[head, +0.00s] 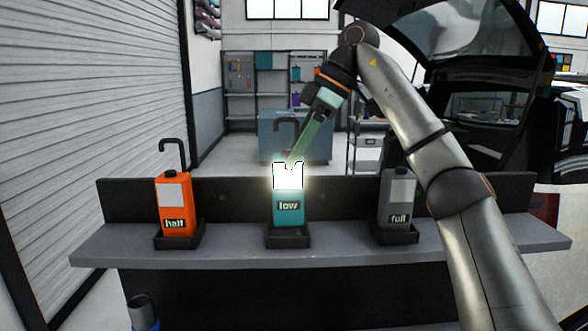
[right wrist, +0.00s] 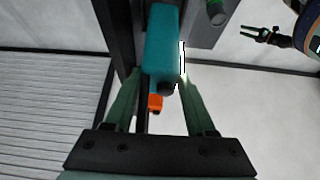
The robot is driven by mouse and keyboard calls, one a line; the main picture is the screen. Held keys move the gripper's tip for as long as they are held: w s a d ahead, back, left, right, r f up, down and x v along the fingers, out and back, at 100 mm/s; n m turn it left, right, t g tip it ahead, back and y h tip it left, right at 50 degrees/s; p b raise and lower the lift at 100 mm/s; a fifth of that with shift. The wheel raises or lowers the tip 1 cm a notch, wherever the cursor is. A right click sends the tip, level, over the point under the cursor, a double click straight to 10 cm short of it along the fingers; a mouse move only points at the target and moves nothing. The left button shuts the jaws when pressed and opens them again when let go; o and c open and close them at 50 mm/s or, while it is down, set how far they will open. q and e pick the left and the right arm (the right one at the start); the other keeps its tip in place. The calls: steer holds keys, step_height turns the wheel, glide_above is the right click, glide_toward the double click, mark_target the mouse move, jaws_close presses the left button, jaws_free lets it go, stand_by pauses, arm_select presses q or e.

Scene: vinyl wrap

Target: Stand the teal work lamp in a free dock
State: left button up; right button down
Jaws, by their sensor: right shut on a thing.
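The teal work lamp (head: 289,212), marked "low", stands upright at the middle dock (head: 289,241). Its base is inside the dock's outline; I cannot tell if it rests on the bottom. Its front panel glows white, and its dark hook rises above. My right gripper (head: 289,164) reaches down from the upper right and is shut on the lamp's upper part. In the right wrist view the teal body (right wrist: 162,45) shows between and beyond the fingers. My left gripper (right wrist: 262,36) shows small at the upper right of the right wrist view, its fingers apart and empty.
An orange lamp (head: 174,205) marked "half" stands in the left dock (head: 178,241). A grey lamp (head: 398,205) marked "full" stands in the right dock (head: 399,236). The grey shelf (head: 240,252) is bare between docks. A dark low panel (head: 340,190) runs behind them.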

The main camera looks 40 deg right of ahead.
steer(key=shift+w+f, duration=0.1)
steer(key=shift+f, duration=1.55)
steer(key=shift+c, duration=1.1)
jaws_free()
steer(key=shift+f, duration=0.1)
steer(key=v, duration=1.2)
